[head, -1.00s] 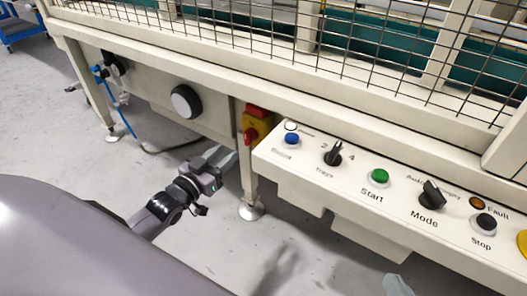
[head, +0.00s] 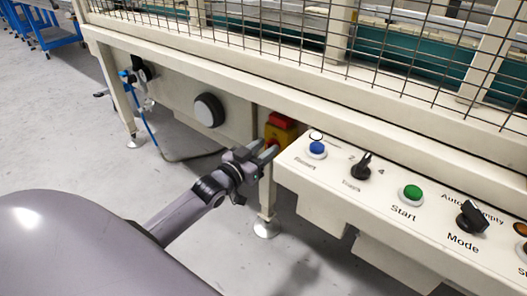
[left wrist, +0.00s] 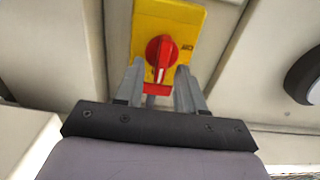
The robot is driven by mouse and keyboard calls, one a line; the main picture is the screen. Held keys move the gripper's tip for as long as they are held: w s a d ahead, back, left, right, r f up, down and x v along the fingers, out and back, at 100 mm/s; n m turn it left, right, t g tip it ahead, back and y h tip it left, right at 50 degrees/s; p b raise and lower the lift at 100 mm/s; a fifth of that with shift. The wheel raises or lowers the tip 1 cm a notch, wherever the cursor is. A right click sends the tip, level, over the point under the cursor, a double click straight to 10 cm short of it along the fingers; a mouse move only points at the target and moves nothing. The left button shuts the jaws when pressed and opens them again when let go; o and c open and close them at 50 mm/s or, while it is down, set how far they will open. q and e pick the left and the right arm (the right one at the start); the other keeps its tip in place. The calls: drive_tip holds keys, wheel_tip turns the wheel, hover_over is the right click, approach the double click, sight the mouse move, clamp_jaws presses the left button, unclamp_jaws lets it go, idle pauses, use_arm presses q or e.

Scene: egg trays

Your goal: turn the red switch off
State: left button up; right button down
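The red switch (left wrist: 160,53) is a rotary knob on a yellow plate (left wrist: 188,17) in the left wrist view. In the head view the yellow switch box (head: 281,132) sits on the machine's frame, left of the control panel, and its knob is partly hidden by my gripper. My left gripper (head: 264,150) is at the switch. In the left wrist view its two fingers (left wrist: 158,80) are apart, one on each side of the red knob's lower part. I cannot tell if they touch it. My right gripper is not in view.
The control panel (head: 335,190) juts out close to the right of my left gripper, with blue, green and black controls. A machine leg (head: 267,190) stands just below the switch. A round black knob (head: 208,110) is to the left. Open floor lies below.

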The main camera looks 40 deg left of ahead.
use_arm(q)
clamp_jaws()
